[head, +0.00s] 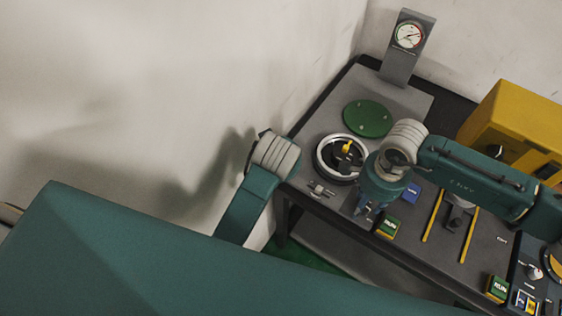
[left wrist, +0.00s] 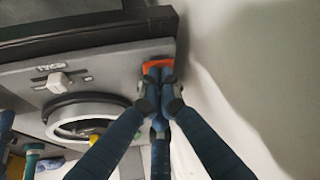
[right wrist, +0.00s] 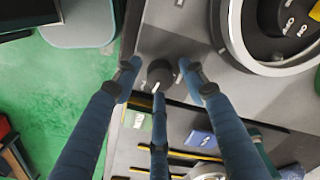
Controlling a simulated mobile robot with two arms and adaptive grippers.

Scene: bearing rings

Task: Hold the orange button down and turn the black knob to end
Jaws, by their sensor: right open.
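The orange button (left wrist: 158,63) shows in the left wrist view at the tips of my left gripper (left wrist: 159,78). Its fingers are drawn together, with the tips at the button's near side. How far the button is pressed cannot be told. The round black knob (right wrist: 160,74), with a pale mark on it, shows in the right wrist view. My right gripper (right wrist: 163,80) is open, one finger on each side of the knob with gaps. In the head view my right gripper (head: 366,209) points down at the bench's front edge and hides the knob. The button is hidden there.
A silver ring housing (head: 342,157) with a yellow part inside stands beside the right gripper. A green disc (head: 367,119) and a gauge post (head: 397,65) stand behind. Green (head: 387,225) and blue (head: 411,192) blocks and yellow rails (head: 432,216) lie to the right. A wall borders the left.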

